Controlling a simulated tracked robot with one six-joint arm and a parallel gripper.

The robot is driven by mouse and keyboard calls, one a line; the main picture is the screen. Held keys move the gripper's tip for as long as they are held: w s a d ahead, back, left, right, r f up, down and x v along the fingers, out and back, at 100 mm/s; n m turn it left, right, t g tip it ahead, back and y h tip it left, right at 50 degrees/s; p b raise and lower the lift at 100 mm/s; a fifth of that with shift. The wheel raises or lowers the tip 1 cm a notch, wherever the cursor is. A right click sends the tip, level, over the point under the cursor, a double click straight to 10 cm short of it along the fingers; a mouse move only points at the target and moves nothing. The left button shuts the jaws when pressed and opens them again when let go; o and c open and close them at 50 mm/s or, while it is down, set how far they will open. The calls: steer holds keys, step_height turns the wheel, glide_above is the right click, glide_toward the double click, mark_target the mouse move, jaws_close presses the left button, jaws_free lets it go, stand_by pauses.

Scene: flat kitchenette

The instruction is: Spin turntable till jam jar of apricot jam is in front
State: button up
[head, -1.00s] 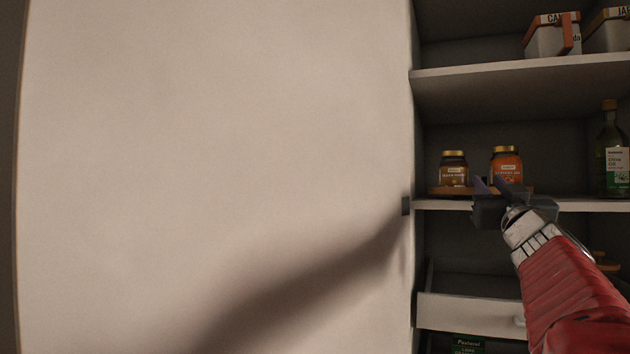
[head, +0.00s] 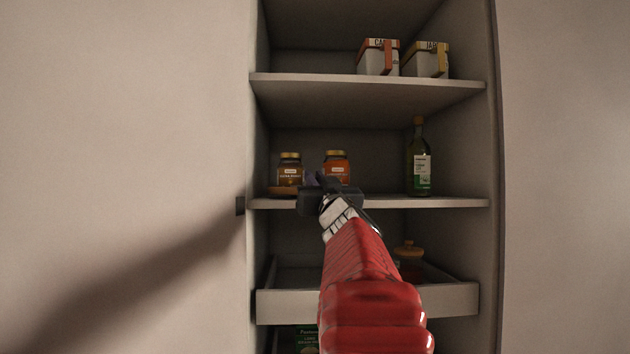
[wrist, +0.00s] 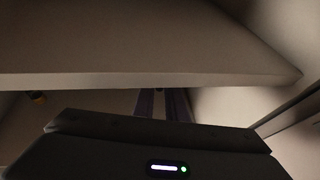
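The turntable (head: 283,191) is a low wooden disc on the middle cabinet shelf, partly hidden by my gripper. A dark brown jar with a gold lid (head: 290,174) stands at its left. An orange jar with a gold lid (head: 337,162) stands to the right, its lower part hidden. The labels are too small to read surely. My gripper (head: 317,181) is in front of the turntable, between the two jars in the picture. Its purple fingers (wrist: 162,104) show apart and empty in the wrist view; I cannot tell whether they touch the turntable.
A green bottle (head: 419,170) stands right on the same shelf (head: 440,203). Two labelled canisters (head: 378,60) stand on the upper shelf (head: 330,84). Below, a drawer (head: 455,301) sticks out. A wide pale panel (head: 120,110) is at the left.

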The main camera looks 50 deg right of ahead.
jaws_close()
steer(key=shift+w, duration=0.1)
stand_by(0.8)
